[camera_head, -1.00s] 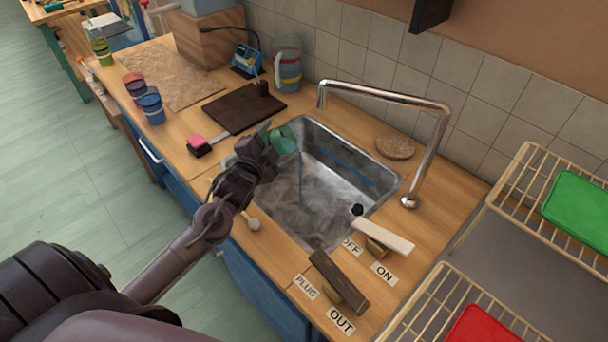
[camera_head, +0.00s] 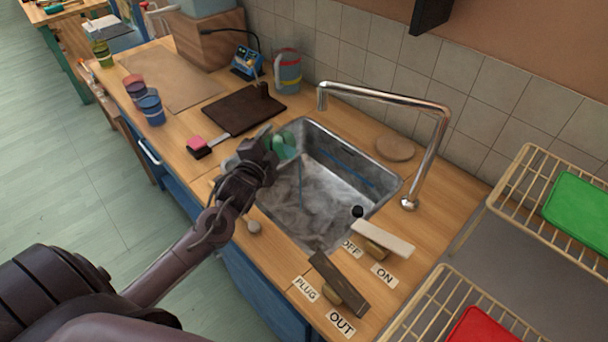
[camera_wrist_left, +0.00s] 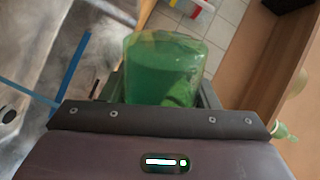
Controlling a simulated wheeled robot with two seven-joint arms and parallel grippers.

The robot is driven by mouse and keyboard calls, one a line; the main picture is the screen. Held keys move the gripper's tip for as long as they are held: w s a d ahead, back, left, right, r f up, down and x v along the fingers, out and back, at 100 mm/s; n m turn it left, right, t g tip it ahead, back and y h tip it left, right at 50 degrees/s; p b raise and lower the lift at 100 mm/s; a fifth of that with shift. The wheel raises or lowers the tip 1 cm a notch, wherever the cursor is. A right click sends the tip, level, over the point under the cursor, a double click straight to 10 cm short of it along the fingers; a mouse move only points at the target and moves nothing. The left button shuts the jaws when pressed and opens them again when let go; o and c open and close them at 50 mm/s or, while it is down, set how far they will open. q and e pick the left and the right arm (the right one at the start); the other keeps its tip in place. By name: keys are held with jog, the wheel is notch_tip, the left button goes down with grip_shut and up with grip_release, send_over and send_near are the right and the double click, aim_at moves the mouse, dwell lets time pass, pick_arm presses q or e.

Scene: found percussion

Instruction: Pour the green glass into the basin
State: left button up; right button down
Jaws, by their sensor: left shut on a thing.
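The green glass (camera_head: 285,147) is tipped over the left side of the metal basin (camera_head: 332,143). My left gripper (camera_head: 270,147) is shut on the glass. A thin dark streak, seemingly a stream of liquid, drops from near the glass toward the basin floor. In the left wrist view the green glass (camera_wrist_left: 163,65) sits between the fingers of the gripper (camera_wrist_left: 160,98), with darker green showing inside; how much liquid it holds is unclear. My right gripper is not in view.
A chrome faucet (camera_head: 438,140) arches over the basin's right side. A white lever (camera_head: 384,238) by OFF and ON labels and a dark lever (camera_head: 338,284) by PLUG and OUT labels stand at the front edge. A dark board (camera_head: 240,108) lies behind my gripper.

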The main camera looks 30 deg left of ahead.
pick_arm(q)
jog(key=shift+m, duration=0.3)
jog(key=shift+w+d+f+m, duration=0.15)
jog(key=shift+d+f+m, duration=0.2)
jog(key=shift+d+m, duration=0.4)
dwell(0.9)
jog(key=shift+d+f+m+y+p, duration=0.15)
jog(key=shift+f+m+y+p, duration=0.15)
jog(key=shift+m+p, duration=0.35)
dwell(0.7)
jog(key=shift+r+m, duration=0.15)
jog(key=shift+m, duration=0.15)
